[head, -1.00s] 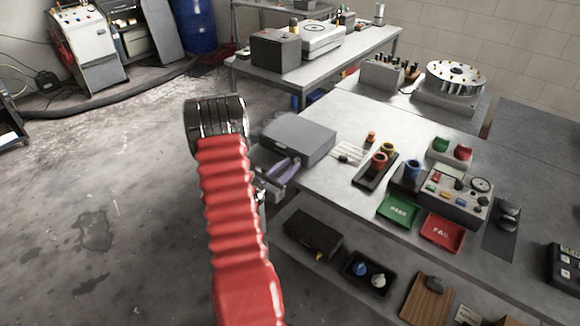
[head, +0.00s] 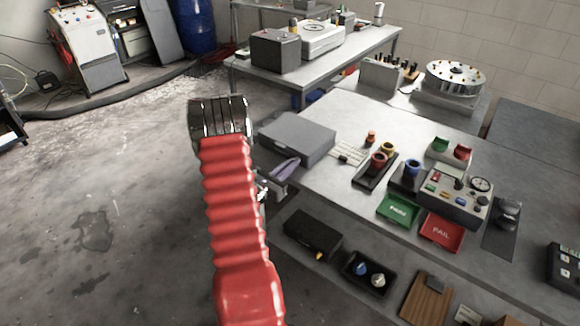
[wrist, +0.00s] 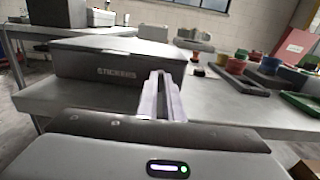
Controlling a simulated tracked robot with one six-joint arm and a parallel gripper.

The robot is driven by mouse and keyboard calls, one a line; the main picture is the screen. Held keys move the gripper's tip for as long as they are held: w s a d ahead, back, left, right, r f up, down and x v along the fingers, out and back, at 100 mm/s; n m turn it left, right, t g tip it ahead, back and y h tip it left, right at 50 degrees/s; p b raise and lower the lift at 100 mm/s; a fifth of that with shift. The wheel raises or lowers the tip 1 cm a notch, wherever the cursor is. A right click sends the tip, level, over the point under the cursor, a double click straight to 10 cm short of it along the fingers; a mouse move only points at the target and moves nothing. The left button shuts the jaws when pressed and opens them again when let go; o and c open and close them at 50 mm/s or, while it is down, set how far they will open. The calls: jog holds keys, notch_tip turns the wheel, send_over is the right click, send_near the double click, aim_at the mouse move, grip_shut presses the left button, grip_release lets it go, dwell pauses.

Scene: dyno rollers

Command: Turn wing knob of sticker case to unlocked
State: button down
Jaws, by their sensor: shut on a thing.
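The sticker case (head: 297,138) is a closed grey box at the near left corner of the workbench. In the wrist view its front face, lettered STICKERS (wrist: 117,73), is turned towards me. My gripper (wrist: 161,77) points at the right part of that face, its two pale fingers close together. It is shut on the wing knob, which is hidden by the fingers. In the head view my gripper (head: 288,166) shows only partly, beside the case's near side, behind my red arm. The knob's angle cannot be seen.
On the bench (head: 340,185) right of the case are a white labelled card (head: 348,153), a dark tray with ringed parts (head: 375,170), a green tray (head: 398,209) and a red tray (head: 441,230). A lower shelf holds a black box (head: 313,234). Open floor lies left.

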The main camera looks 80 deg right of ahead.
jog(key=shift+w+d, duration=0.1)
jog(key=shift+d, duration=0.05)
jog(key=m, duration=0.4)
jog(key=shift+r+m, duration=0.1)
jog(key=shift+m, duration=0.2)
jog(key=m, duration=0.9)
jog(key=shift+m, duration=0.4)
jog(key=shift+f+m, duration=0.2)
jog(key=shift+m, duration=1.5)
jog(key=shift+s, duration=0.2)
